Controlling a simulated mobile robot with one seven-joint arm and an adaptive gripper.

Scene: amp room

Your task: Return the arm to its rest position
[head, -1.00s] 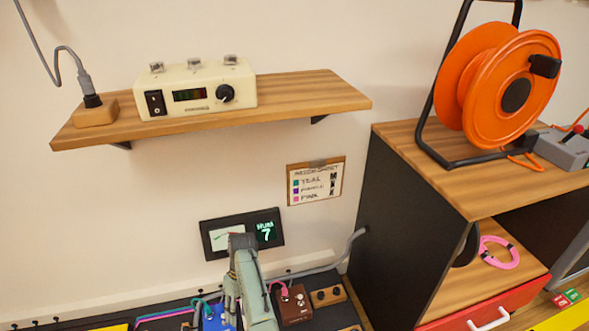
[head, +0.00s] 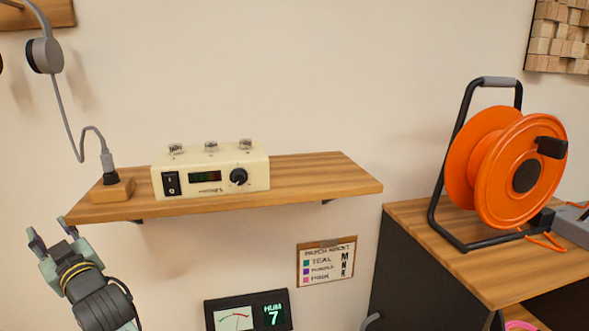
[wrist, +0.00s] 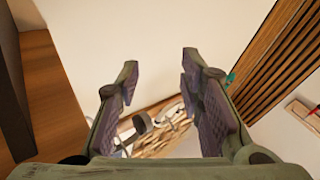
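My gripper (head: 50,236) is at the lower left of the head view, in front of the wall and below the left end of the wooden shelf. Its fingers point up and stand apart with nothing between them. In the wrist view my gripper (wrist: 158,85) also shows two fingers wide apart and empty. Behind them are the pale wall and a blurred wooden block panel (wrist: 165,138). My arm runs down out of the head view at the bottom left.
The wooden shelf (head: 320,183) carries a cream box (head: 215,175) with a knob and a plug on a wooden block (head: 112,190). An orange cable reel (head: 510,165) stands on the cabinet (head: 410,215) at right. A meter (head: 248,312) and note (head: 325,264) are below the shelf.

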